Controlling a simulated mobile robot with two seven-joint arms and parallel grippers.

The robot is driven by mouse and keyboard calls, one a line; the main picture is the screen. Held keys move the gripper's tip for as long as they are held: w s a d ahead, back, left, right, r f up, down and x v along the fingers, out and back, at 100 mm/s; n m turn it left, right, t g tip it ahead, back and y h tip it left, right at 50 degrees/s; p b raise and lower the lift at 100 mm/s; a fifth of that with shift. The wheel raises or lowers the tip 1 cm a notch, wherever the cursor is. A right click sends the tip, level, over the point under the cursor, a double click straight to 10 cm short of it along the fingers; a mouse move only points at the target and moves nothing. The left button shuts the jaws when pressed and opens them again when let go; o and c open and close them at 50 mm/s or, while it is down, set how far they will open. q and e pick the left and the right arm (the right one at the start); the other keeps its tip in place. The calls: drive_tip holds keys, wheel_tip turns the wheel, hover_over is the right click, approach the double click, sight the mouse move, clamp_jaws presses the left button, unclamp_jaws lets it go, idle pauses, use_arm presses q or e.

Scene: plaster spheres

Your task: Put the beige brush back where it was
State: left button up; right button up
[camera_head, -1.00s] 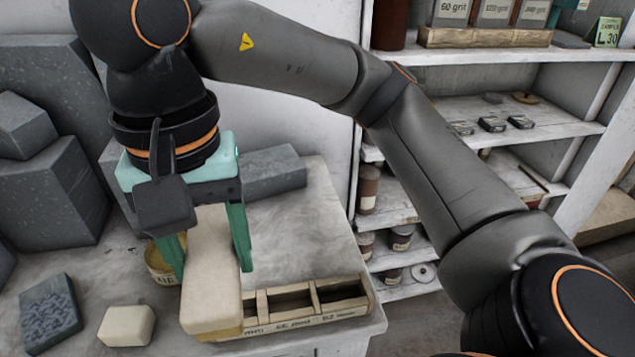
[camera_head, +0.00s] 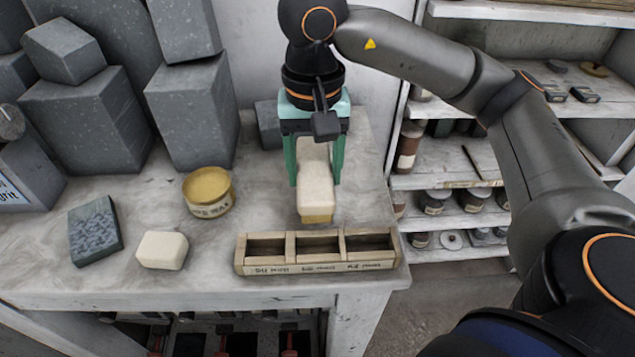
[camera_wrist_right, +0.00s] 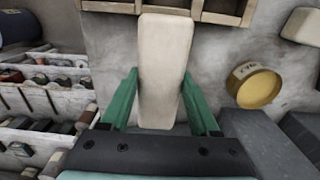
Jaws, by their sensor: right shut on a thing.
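The beige brush (camera_head: 316,188) is a long pale block with a yellowish strip along its lower front end. My right gripper (camera_head: 315,178) has its green fingers on both sides of the brush and is shut on it. It holds the brush behind the wooden three-compartment box (camera_head: 241,255); whether the brush touches the bench cannot be told. In the right wrist view the brush (camera_wrist_right: 162,75) lies lengthwise between the fingers, its far end near the box (camera_wrist_right: 109,6). The three compartments look empty. My left gripper is not in view.
A yellow wax tin (camera_head: 209,206), a beige block (camera_head: 162,250) and a dark textured block (camera_head: 95,231) stand left on the bench (camera_head: 140,205). Large grey stone blocks (camera_head: 85,120) fill the back left. Shelves with jars (camera_head: 408,145) stand at the right.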

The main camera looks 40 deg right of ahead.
sight(318, 182)
drive_tip(key=shift+w+d+f, duration=0.1)
drive_tip(key=shift+d+f, duration=0.1)
drive_tip(key=f, duration=0.3)
drive_tip(key=shift+w+d+f+p, duration=0.1)
drive_tip(key=shift+w+d+p, duration=0.05)
drive_tip(key=shift+d+p, duration=0.15)
drive_tip(key=shift+f, duration=0.3)
drive_tip(key=shift+a, duration=0.1)
drive_tip(key=shift+f, duration=0.15)
drive_tip(key=o, duration=1.2)
